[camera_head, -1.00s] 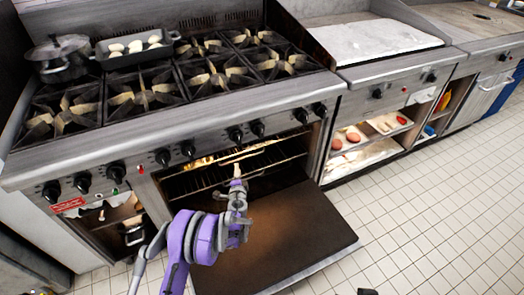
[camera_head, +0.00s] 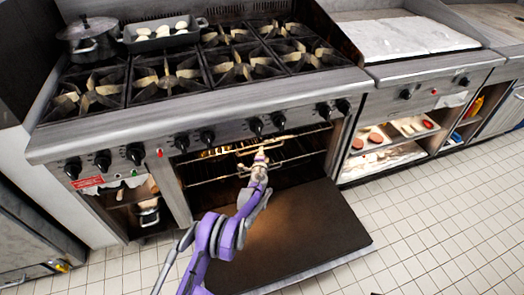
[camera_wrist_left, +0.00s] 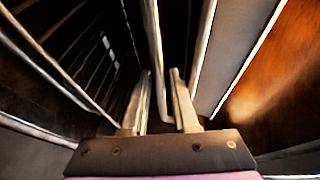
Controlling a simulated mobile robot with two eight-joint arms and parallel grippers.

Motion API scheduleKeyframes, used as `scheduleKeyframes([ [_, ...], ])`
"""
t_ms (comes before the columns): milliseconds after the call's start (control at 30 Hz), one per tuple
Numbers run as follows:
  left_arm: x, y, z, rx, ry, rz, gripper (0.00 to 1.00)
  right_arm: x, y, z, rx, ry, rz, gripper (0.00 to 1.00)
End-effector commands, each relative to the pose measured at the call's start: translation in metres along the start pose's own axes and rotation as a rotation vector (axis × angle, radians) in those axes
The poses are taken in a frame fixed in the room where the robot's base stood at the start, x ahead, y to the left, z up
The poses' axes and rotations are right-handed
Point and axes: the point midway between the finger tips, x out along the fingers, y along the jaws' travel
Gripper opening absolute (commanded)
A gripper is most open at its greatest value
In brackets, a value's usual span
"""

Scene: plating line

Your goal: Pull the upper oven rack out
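The upper oven rack (camera_head: 308,132) is a wire rack inside the open oven, with a raised handle loop at its front. My left gripper (camera_head: 260,153) is at this handle, in front of the oven opening. In the left wrist view the two fingers (camera_wrist_left: 161,76) stand apart, with a metal bar (camera_wrist_left: 154,45) running between them. I cannot tell whether either finger touches it. A lower rack (camera_head: 205,181) sits below the upper one. My right gripper is not in view.
The oven door (camera_head: 305,235) is folded down below my left arm. Stove knobs (camera_head: 256,126) line the panel just above the opening. A pot (camera_head: 92,40) and a tray (camera_head: 160,38) stand on the stove. Tiled floor lies clear to the right.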

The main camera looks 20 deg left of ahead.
Motion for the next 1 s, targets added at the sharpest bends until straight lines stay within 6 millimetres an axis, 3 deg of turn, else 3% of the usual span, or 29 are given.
scheduleKeyframes([
  [267,0.0014,-0.0007,0.0001,0.000,0.000,0.000,0.27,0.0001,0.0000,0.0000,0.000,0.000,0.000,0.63],
  [433,0.0013,-0.0006,0.0001,0.000,0.000,0.000,0.00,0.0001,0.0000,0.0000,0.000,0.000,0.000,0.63],
  [1000,0.0011,-0.0006,0.0000,0.000,0.000,0.000,0.00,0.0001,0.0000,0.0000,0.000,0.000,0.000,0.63],
])
